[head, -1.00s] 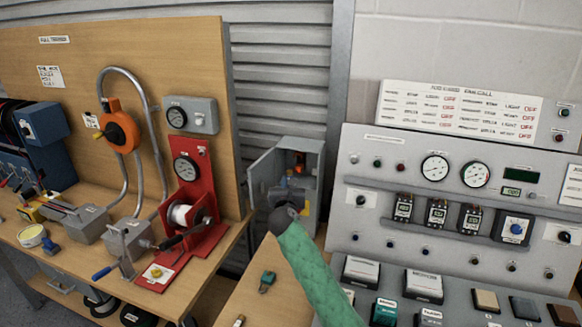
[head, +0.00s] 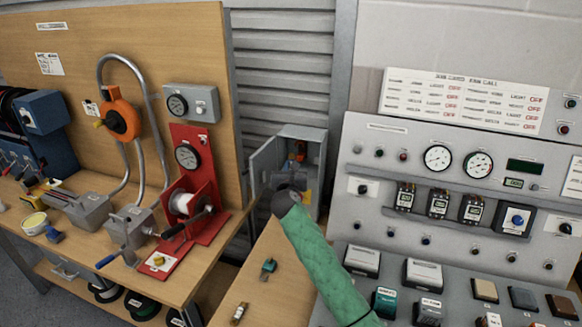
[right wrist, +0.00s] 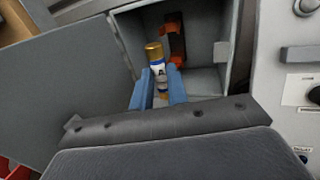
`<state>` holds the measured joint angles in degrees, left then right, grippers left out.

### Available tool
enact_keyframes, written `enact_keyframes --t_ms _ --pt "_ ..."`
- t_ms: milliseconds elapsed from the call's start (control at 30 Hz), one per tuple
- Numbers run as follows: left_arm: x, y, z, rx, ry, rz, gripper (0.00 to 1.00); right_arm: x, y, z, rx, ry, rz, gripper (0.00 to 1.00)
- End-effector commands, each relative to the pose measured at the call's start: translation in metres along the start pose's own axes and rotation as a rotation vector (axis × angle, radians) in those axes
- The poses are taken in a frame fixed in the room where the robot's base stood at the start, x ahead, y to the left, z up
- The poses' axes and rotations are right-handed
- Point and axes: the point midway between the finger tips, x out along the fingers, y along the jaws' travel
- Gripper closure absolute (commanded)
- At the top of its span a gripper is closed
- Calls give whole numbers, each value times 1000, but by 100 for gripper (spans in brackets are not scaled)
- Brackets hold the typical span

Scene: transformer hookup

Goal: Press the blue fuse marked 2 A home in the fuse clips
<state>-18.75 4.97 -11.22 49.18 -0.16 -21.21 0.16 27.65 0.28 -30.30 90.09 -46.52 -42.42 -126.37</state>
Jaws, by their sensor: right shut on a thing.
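The blue fuse (right wrist: 158,62) has a gold end cap and a white band with a dark mark too small to read. My right gripper (right wrist: 160,78) is shut on it, with one blue finger on each side. The fuse is at the mouth of the open grey box (right wrist: 228,20), its capped end pointing inward. An orange and dark holder (right wrist: 175,42) is on the box's back wall, just beyond the cap. I cannot tell whether fuse and holder touch. In the head view my green-sleeved right arm reaches the box (head: 318,150) and hides most of the fuse. My left gripper is not in view.
The box door (head: 264,166) stands open to the left. A grey control panel (head: 365,140) is close on the right. A small green object (head: 268,267) and a small cylinder (head: 239,313) lie on the wooden bench below. A red winder stand (head: 205,160) is left.

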Motion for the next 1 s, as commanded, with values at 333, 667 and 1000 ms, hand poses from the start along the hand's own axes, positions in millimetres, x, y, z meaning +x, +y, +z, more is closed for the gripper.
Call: enact_keyframes --t_ms 333,667,1000 --pt "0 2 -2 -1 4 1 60 28 -8 0 0 -1 -1 100" --pt "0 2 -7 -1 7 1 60 49 -14 0 0 -1 -1 100" --pt "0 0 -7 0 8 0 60 53 -15 0 1 -1 -1 100"
